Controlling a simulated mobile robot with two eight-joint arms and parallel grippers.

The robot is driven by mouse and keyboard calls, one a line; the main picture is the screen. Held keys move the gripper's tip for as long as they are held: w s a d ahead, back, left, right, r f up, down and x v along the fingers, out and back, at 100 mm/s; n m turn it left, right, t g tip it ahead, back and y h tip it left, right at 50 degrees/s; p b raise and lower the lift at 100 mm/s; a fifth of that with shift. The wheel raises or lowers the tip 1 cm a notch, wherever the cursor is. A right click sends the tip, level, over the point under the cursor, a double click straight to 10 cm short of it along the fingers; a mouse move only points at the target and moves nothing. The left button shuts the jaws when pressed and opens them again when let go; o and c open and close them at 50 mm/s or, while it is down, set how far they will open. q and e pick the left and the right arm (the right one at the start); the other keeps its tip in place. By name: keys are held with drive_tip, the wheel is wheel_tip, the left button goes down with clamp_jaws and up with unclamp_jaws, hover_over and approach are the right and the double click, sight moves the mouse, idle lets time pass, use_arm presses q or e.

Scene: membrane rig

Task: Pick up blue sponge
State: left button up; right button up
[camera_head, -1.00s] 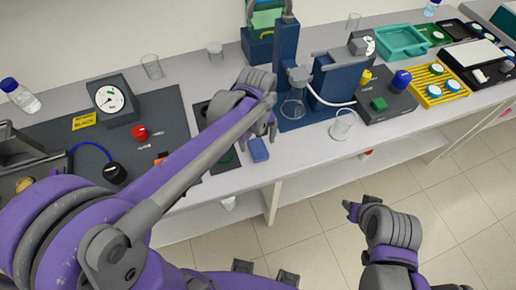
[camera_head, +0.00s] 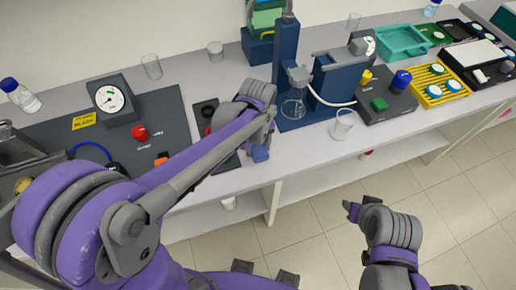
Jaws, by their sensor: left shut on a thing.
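The blue sponge (camera_head: 260,153) is a small blue block near the front edge of the bench, right of the dark panel. My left gripper (camera_head: 259,140) reaches down over it from the left and is shut on it. The fingers and wrist hide the sponge's upper part. I cannot tell whether the sponge is clear of the bench top. My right gripper (camera_head: 358,207) hangs over the floor in front of the bench, away from the sponge. Its fingers are too unclear to tell open from shut.
A dark blue rig with a glass flask (camera_head: 293,107) stands just behind and right of the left gripper. A gauge box (camera_head: 112,101) and red button (camera_head: 140,132) sit on the left mat.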

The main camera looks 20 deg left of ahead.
sight(258, 148)
use_arm(q)
drive_tip(key=shift+r, duration=0.1)
wheel_tip(258, 148, up, 10)
drive_tip(key=shift+f+p, duration=0.1)
drive_tip(key=shift+p, duration=0.2)
drive_tip(key=o, duration=0.7)
drive_tip(key=c, duration=0.6)
